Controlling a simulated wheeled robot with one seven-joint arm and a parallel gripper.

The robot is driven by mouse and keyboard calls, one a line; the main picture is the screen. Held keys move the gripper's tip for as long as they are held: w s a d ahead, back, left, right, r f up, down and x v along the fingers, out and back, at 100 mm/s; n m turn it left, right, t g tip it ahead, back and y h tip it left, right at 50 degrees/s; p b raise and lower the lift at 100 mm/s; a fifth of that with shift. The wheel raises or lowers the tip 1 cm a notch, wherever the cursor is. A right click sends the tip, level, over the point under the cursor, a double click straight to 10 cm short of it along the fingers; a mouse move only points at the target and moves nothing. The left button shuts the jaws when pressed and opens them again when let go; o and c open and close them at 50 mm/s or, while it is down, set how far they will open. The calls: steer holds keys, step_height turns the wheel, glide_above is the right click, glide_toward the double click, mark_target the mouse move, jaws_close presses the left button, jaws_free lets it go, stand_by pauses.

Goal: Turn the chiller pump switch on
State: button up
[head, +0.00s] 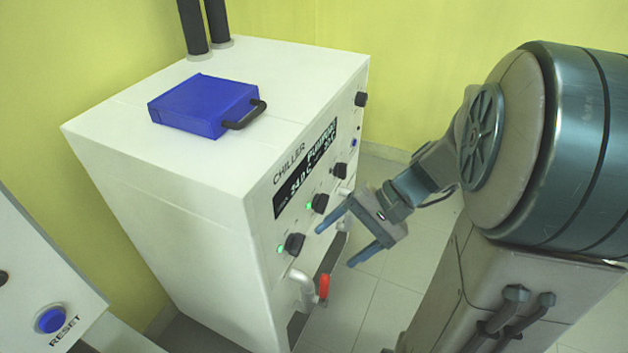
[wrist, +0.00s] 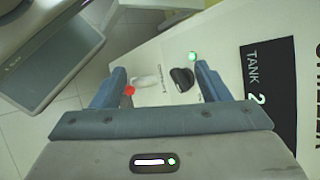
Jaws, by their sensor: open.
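The white chiller (head: 175,225) stands in the middle of the head view, its front panel facing right. The panel carries a black knob switch (head: 295,243) at its near end with a lit green light, a second knob (head: 320,203) with a lit green light, and a third knob (head: 340,170) farther along. The knob labels are too small to read, so I cannot tell which is the pump switch. My gripper (head: 336,247) is open and empty in front of the panel. In the wrist view a black knob (wrist: 182,78) appears between the open fingers (wrist: 160,70), nearer the right one.
A red-handled valve (head: 324,286) on a pale pipe sticks out below the near knob. A blue case (head: 205,105) lies on the chiller's top. Another knob (head: 361,99) is at the panel's far end. A blue reset button (head: 51,319) is at lower left.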

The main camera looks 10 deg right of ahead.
steer(key=w+d+f+m+t+y+b, duration=0.4)
steer(key=w+d+f+t+b, duration=0.15)
steer(key=f+b, duration=0.2)
steer(key=m+t+y+b, duration=0.1)
steer(key=m+t+b, duration=0.25)
steer(key=t, duration=0.25)
glide_toward(327, 205)
steer(key=shift+m+g, duration=0.25)
steer(key=b+x, duration=0.3)
steer(key=x, duration=0.6)
steer(key=shift+w+a+b, duration=0.1)
steer(key=shift+w+b, duration=0.1)
steer(key=shift+b, duration=0.1)
steer(key=shift+r, duration=0.1)
steer(key=c, duration=0.9)
